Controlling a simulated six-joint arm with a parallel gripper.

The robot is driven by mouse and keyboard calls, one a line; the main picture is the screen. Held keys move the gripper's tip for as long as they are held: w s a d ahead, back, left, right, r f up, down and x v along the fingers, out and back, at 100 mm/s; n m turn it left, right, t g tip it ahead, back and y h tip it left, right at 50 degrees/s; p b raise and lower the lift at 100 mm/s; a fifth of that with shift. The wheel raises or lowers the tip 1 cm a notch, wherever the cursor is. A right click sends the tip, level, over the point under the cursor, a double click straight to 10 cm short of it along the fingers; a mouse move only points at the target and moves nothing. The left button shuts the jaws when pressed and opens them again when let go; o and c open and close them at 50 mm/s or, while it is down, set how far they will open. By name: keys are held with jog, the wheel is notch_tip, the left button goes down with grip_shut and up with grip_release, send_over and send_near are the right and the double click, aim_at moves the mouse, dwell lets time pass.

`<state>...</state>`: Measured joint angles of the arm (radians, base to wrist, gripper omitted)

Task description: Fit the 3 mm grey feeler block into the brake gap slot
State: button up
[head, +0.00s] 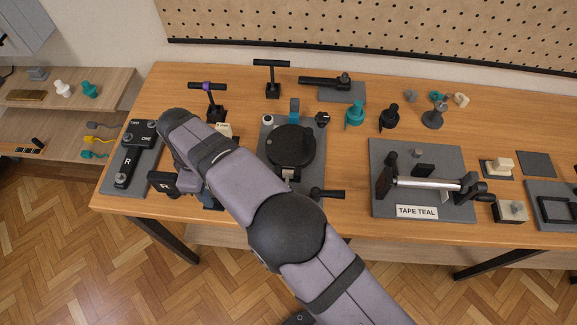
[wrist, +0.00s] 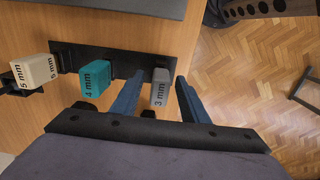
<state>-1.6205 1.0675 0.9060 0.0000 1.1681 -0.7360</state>
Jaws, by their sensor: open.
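The grey block marked 3 mm (wrist: 160,91) stands upright in a black rack (wrist: 125,62) in the wrist view. My gripper (wrist: 158,76) is open, with one blue finger on each side of the grey block; I cannot tell whether either finger touches it. A teal block marked 4 mm (wrist: 95,78) and a cream block marked 5 mm (wrist: 35,70) stand to its left. In the head view my arm hides the grey block and most of the gripper. A black disc device (head: 290,147) sits right of my arm; I cannot make out the brake gap slot.
A grey board with a roller and a TAPE TEAL label (head: 417,211) lies to the right. A lever panel (head: 128,160) is at the left end of the table. Upright T-handles (head: 272,80) and several knobs stand behind. The table's front edge is close to the rack.

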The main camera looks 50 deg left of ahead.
jog(key=shift+c, duration=0.6)
grip_shut()
jog(key=shift+r+p, duration=1.6)
jog(key=shift+r, duration=0.5)
jog(key=w+d+r+p, duration=0.2)
jog(key=w+d+r, duration=0.1)
jog(key=w, duration=0.6)
jog(key=w+d+r+p, duration=0.2)
jog(key=w+d+r, duration=0.2)
jog(key=w, duration=0.6)
jog(key=shift+w+d+r+p, duration=0.2)
jog(key=shift+w+r+p, duration=0.1)
jog(key=shift+r, duration=0.1)
jog(key=shift+f, duration=0.25)
jog(key=shift+f+b, duration=1.7)
jog(key=shift+f, duration=0.95)
